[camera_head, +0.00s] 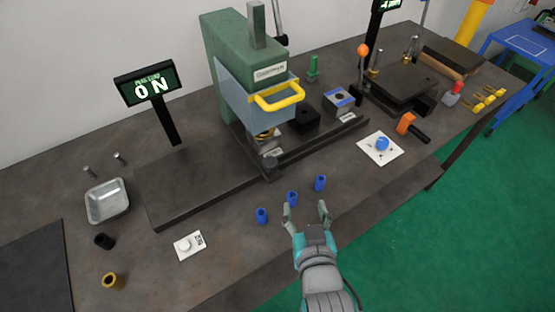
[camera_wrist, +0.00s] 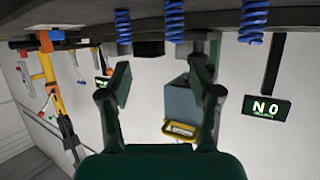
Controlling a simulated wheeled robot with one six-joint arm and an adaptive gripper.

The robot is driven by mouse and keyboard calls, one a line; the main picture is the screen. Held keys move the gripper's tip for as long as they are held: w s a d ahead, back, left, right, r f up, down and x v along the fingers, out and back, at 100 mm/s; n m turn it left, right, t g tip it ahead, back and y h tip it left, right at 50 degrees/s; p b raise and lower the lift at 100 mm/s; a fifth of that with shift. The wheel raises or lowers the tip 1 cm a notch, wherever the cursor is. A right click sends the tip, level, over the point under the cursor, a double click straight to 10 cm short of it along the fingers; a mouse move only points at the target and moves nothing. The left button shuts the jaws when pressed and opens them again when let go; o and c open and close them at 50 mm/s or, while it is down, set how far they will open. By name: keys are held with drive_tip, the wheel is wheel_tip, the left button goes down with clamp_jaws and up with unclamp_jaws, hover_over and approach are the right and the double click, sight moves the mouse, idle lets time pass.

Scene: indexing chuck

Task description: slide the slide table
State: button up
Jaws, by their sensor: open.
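My gripper (camera_head: 305,206) is open and empty at the front edge of the bench, just in front of the blue cylinders. Its two spread fingers also show in the wrist view (camera_wrist: 160,74), with nothing between them. A long dark slide-like strip (camera_head: 322,139) runs along the base of the green press (camera_head: 229,62), with a dark knob (camera_head: 270,168) at its near left end. I cannot tell for sure whether this is the slide table. A black block (camera_head: 304,119) and a grey block with a blue top (camera_head: 339,101) stand beside it. My gripper is apart from all of these.
Blue cylinders (camera_head: 292,198) stand close before my gripper. A yellow-handled guard (camera_head: 279,97) hangs on the press. A white pad with a blue button (camera_head: 382,143) and an orange-headed hammer (camera_head: 406,123) lie at right. A lit ON sign (camera_head: 148,86) stands at left.

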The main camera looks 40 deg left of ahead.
drive_tip(key=n+g+y, duration=0.1)
approach(270, 163)
drive_tip(key=x, duration=1)
drive_tip(key=shift+w+a+f, duration=0.1)
drive_tip(key=shift+w+a, duration=0.05)
drive_tip(key=shift+w, duration=0.05)
